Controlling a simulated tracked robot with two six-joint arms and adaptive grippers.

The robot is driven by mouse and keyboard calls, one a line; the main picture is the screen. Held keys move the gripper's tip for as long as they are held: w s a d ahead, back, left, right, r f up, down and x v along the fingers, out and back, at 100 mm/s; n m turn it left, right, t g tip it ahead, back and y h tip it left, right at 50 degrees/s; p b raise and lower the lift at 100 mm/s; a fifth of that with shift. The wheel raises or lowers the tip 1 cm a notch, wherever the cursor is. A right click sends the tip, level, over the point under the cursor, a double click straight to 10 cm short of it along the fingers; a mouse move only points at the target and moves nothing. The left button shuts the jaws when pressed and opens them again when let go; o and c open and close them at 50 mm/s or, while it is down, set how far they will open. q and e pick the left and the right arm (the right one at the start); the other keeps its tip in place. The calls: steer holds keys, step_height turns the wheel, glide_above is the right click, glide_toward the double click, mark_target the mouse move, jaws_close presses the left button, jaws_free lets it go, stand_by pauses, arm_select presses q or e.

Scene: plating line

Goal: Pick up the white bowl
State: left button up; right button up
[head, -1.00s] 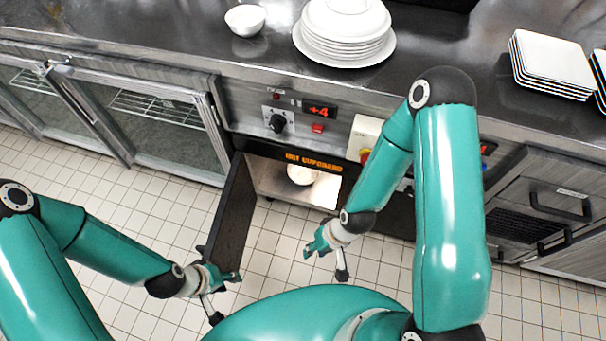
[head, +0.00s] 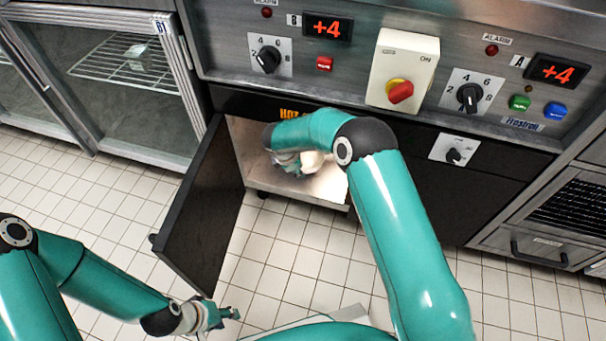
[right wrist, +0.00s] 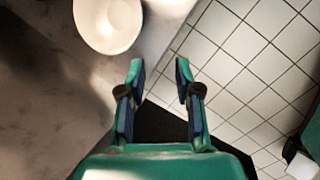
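The white bowl (head: 313,160) is inside the open hot cupboard (head: 325,186), partly hidden behind my right arm. The bowl (right wrist: 108,22) also shows at the top of the right wrist view, cut by the frame edge. My right gripper (head: 289,166) is at the cupboard's mouth, beside the bowl in the head view. In the right wrist view my right gripper (right wrist: 160,70) is open, with nothing between its fingers and the bowl ahead and to the left.
The cupboard's dark door (head: 200,210) stands open to the left of the opening. Above is a control panel with a red-knob switch box (head: 402,72) and dials. A glass-fronted fridge (head: 125,75) is at left.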

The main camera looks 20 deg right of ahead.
steer(key=shift+n+t+h, duration=0.3)
steer(key=shift+h, duration=0.1)
steer(key=b+x, duration=0.1)
steer(key=x, duration=0.3)
steer(key=w+b+x, duration=0.1)
steer(key=b+x, duration=0.1)
steer(key=x, duration=0.2)
steer(key=w+d+r+b+x, duration=0.1)
steer(key=b+x, duration=0.1)
steer(key=x, duration=0.2)
steer(key=shift+w+f, duration=0.15)
steer(key=shift+f, duration=0.1)
steer(key=b+x, duration=0.4)
steer(key=x, duration=0.1)
steer(key=shift+w+d+r, duration=0.15)
steer(key=shift+w+d, duration=0.05)
arm_select(q)
step_height(320, 180, down, 10)
arm_select(e)
steer(key=shift+c, duration=0.3)
jaws_close()
steer(key=shift+r, duration=0.1)
